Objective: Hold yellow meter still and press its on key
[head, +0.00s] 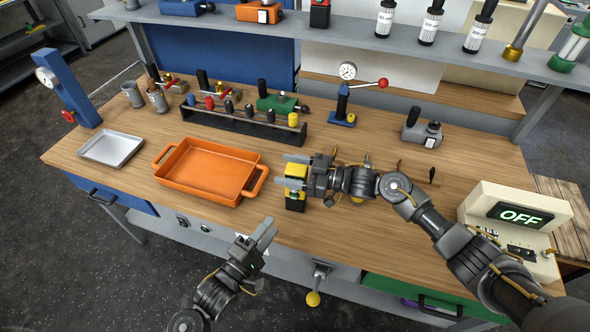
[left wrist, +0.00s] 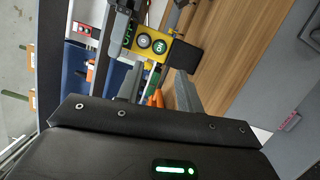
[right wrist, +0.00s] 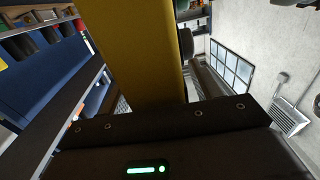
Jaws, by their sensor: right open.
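The yellow meter (head: 297,170) with a black lower part stands on the wooden table, right of the orange tray. My right gripper (head: 293,172) is open with its fingers around the meter; in the right wrist view the yellow body (right wrist: 145,50) fills the space between them. I cannot tell whether they touch it. My left gripper (head: 265,231) is open and empty in front of the table's front edge.
An orange tray (head: 208,172) lies left of the meter. A rack of coloured-capped pieces (head: 243,126) stands behind. A cream box (head: 516,222) at the right reads OFF. A metal tray (head: 111,149) is at the far left. The table before the meter is clear.

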